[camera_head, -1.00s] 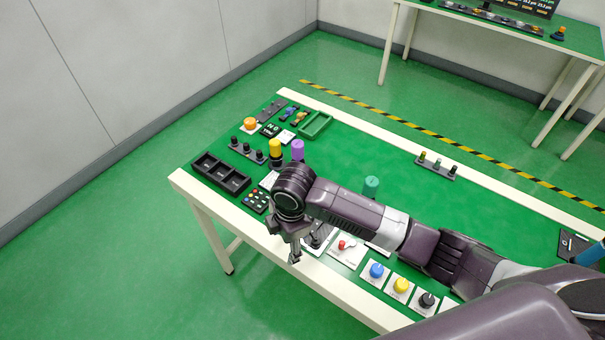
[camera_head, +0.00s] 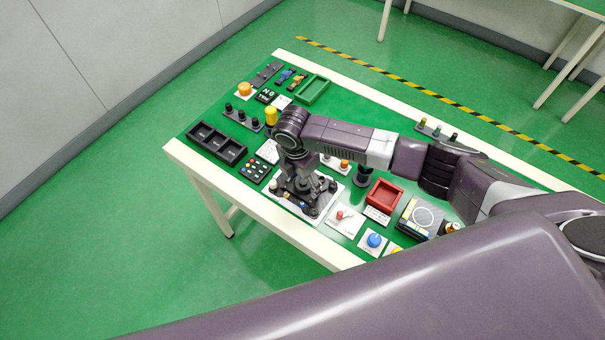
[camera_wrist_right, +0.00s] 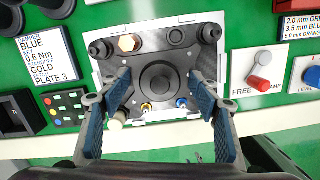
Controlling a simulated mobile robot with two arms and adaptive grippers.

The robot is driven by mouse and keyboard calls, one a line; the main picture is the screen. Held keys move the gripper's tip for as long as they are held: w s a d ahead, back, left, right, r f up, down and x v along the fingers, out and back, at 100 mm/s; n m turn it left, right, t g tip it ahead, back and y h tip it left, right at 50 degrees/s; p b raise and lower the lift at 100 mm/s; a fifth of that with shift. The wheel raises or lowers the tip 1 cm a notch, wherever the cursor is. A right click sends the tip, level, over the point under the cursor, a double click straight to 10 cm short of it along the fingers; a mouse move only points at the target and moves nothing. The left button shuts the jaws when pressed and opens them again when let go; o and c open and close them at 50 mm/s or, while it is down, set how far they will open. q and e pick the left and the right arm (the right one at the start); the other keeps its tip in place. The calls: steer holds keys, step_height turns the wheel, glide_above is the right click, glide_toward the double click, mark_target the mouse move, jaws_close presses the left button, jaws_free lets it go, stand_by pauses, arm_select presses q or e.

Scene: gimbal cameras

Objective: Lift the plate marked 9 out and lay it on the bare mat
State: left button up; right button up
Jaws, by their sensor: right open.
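A dark plate-like fixture (camera_wrist_right: 180,50) with a round central knob (camera_wrist_right: 160,82) sits on a white base (camera_wrist_right: 222,20) at the table's front edge. Bolts, posts and small coloured fittings stand around its edges. In the head view the white base (camera_head: 335,180) shows beneath my right gripper (camera_head: 303,192). No 9 is readable on any plate, and I cannot pick out the bare mat. My left gripper is not in view.
A card reading PLATE 3 (camera_wrist_right: 45,55) and a button pad (camera_wrist_right: 68,107) lie left of the fixture. A red-lever switch (camera_wrist_right: 258,84) is to its right. A black three-slot tray (camera_head: 216,144), red tray (camera_head: 384,193) and green tray (camera_head: 312,90) stand around.

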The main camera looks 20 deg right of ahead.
mark_target(303, 182)
steer(key=shift+f, duration=0.15)
steer(key=shift+c, duration=0.4)
steer(key=c, duration=1.4)
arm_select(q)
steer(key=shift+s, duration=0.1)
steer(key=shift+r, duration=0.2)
arm_select(e)
steer(key=shift+r, duration=0.2)
steer(key=shift+r+p, duration=4.4)
steer(key=shift+p, duration=0.1)
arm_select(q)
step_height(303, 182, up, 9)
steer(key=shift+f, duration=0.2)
